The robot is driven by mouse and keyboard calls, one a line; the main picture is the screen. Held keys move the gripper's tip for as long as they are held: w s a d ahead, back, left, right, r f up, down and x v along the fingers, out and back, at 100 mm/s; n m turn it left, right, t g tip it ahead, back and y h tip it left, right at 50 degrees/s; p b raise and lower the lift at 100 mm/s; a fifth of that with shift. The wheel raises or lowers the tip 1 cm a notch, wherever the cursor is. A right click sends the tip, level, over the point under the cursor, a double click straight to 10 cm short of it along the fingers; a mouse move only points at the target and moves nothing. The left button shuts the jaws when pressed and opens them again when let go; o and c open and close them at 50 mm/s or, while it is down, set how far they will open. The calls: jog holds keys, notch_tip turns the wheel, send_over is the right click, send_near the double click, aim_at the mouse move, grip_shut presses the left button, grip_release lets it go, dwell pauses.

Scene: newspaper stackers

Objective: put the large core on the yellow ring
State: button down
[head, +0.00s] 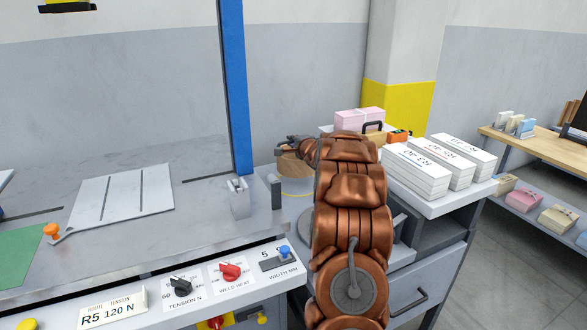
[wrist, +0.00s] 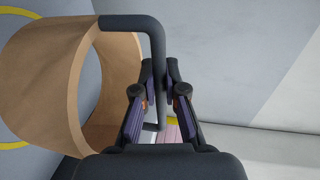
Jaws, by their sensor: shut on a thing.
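The large core (wrist: 85,90) is a wide tan tube with a dark bent handle (wrist: 154,60) on its side. My gripper (wrist: 158,108) is shut on that handle, with the core to its left in the wrist view. In the head view the core (head: 293,166) shows just below my gripper (head: 296,147), at the far end of my arm. Parts of the yellow ring (wrist: 14,146) show on a grey surface behind the core in the wrist view. A short yellow arc (head: 298,196) shows below the core in the head view. The rest is hidden; I cannot tell whether the core touches the surface.
A blue upright (head: 235,90) rises behind. White paper stacks (head: 416,172), pink bundles (head: 358,121) and an orange item (head: 398,137) occupy the side table at right.

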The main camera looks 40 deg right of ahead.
notch_tip(320, 180, down, 6)
jog(key=b, duration=0.2)
jog(key=shift+f, duration=0.15)
jog(key=shift+f, duration=0.1)
jog(key=c, duration=1.2)
grip_release()
jog(key=shift+c, duration=0.2)
send_near(300, 163)
jog(key=shift+p+x, duration=0.4)
jog(key=shift+x, duration=2.05)
jog(key=shift+d, duration=0.1)
